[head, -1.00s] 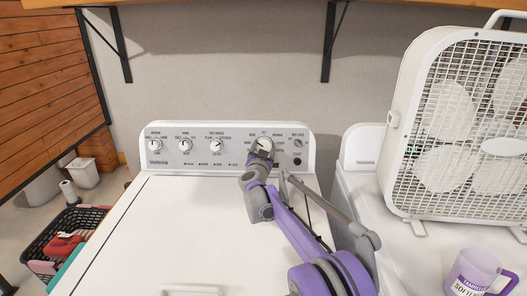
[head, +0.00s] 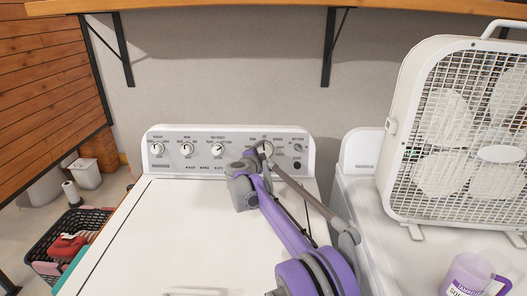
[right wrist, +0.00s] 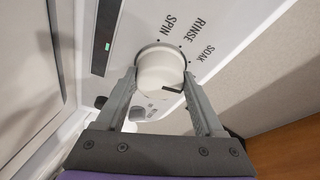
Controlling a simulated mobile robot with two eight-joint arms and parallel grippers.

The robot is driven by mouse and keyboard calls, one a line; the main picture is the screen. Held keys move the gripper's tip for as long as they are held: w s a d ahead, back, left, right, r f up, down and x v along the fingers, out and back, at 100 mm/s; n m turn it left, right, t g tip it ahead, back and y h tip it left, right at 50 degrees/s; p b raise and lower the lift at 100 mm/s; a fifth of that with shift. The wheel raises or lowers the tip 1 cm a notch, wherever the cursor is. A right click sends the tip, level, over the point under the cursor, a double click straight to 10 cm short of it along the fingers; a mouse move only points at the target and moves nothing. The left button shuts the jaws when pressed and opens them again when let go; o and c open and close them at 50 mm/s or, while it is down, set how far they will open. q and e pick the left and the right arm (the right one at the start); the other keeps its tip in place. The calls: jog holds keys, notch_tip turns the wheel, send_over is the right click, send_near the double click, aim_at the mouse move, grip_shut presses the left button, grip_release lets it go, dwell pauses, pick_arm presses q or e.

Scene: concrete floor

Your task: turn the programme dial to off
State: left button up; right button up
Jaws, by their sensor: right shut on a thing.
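My left gripper is out of view.
Several smaller knobs, one of them here (head: 218,149), sit left along the panel. A box fan (head: 398,205) and a purple-handled jug (head: 466,275) stand on the white machine at right. A black basket (head: 45,245) is on the floor at left.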

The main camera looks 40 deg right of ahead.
jog(key=shift+m, duration=0.6)
jog(key=o, duration=1.4)
jog(key=shift+a, duration=0.1)
jog(key=v, duration=1)
jog(key=shift+s+a+r, duration=0.15)
jog(key=shift+a+r, duration=0.1)
jog(key=shift+a, duration=0.05)
jog(key=shift+f, duration=0.1)
